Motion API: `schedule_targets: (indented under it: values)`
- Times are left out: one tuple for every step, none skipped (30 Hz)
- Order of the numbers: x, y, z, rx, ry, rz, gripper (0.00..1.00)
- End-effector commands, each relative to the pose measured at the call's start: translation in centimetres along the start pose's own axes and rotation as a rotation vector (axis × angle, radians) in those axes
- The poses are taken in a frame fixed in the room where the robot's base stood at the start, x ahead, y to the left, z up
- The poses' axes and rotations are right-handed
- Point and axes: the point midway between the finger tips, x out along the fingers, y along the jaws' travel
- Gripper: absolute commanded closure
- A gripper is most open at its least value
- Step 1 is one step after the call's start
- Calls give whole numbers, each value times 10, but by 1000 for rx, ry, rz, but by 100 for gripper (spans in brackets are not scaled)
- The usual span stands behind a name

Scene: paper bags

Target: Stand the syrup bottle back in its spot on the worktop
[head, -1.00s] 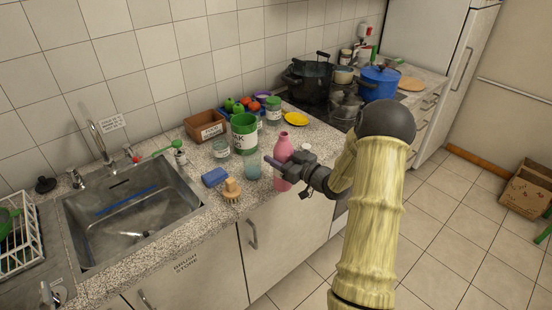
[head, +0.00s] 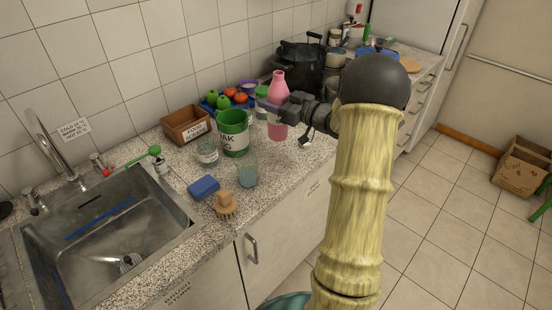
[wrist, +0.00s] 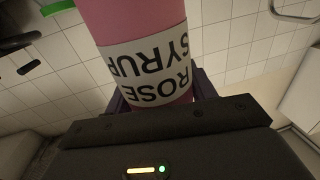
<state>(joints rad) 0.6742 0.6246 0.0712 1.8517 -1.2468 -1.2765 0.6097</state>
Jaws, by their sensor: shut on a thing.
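The syrup bottle (head: 278,88) is pink and stands upright in the grip of my gripper (head: 278,113) in the head view. My gripper is shut on its body. In the wrist view the bottle (wrist: 135,25) fills the upper middle, and its white label reads "ROSE SYRUP", upside down in the picture. The bottle shows in front of the back part of the granite worktop (head: 290,160). I cannot tell whether its base touches the worktop or is above it. The jaws hide part of the bottle.
A green can (head: 233,135), glass jar (head: 207,152), blue-tinted glass (head: 247,172), blue sponge (head: 203,188) and brush (head: 225,206) stand left of the bottle. A brown box (head: 185,126) and tomatoes lie behind. A dark pot (head: 300,68) is beyond. Bare worktop lies in front of the bottle.

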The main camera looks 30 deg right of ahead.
Motion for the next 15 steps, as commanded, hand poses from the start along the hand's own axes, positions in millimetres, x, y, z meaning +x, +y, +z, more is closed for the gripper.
schedule_targets:
  values:
    - [0,0,-1,-1,2,0,78]
    - [0,0,-1,-1,2,0,78]
    - [0,0,-1,-1,2,0,78]
    - [0,0,-1,-1,2,0,78]
    - [0,0,0,-1,2,0,78]
    - [0,0,2,1,1,0,78]
    - [0,0,4,1,1,0,78]
    - [0,0,7,2,1,0,78]
    - [0,0,13,2,1,0,78]
    - [0,0,18,4,1,-1,78]
    - [0,0,24,4,1,-1,78]
    - [0,0,31,5,0,-1,78]
    - [0,0,37,5,0,-1,78]
    - [0,0,43,5,0,-1,78]
    - [0,0,50,4,0,-1,78]
